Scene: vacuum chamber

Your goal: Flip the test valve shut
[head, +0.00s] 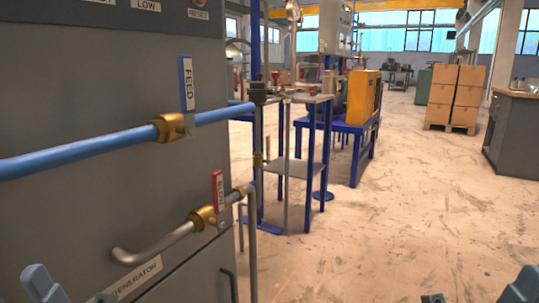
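A blue lever marked FEED (187,83) stands upright on a brass valve on the blue pipe, across the pipe's run. Below it, a red lever (218,190) stands upright on a brass valve (204,218) on a grey metal pipe; its label is too small to read. No label reading TEST is legible, so I cannot tell which valve is the test valve. My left gripper (70,292) is at the bottom left, fingertips apart, below the red lever. My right gripper (478,292) is at the bottom right, fingertips apart, over the floor. Both are partly cut off and touch neither lever.
A grey cabinet (85,80) fills the left side. A blue-legged bench (300,165) with pipework stands beyond it, with a yellow case (362,97) behind. Stacked boxes (458,90) and a grey counter (515,135) are at the right. The floor at centre right is clear.

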